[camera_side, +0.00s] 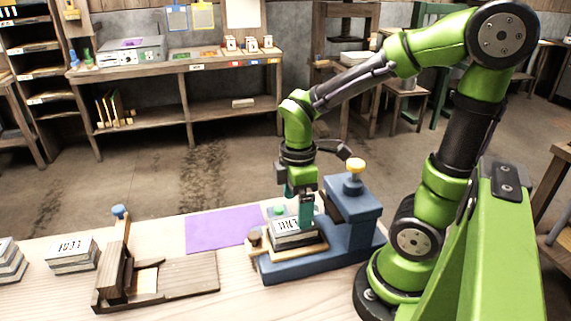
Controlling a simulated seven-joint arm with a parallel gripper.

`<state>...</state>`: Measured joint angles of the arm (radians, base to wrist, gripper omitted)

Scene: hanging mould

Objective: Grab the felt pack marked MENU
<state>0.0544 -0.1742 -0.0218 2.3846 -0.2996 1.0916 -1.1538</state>
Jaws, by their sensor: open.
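The felt pack (294,238) is a layered pale and dark block with dark lettering on top, partly covered by my gripper; the visible letters fit MENU. It lies on a wooden tray (312,249) at the front of a blue press (356,215) with a yellow knob. My gripper (294,212) points down over the pack, open, with its teal fingers at the pack's top. I cannot tell whether the fingers touch the pack or straddle it.
A second pack (72,254) with other dark marks lies at the left, beside another stack (9,262). A wooden fixture (190,277) with a blue knob stands in front. A flat purple sheet (222,230) lies behind it. The press's upright body stands close to my gripper's right.

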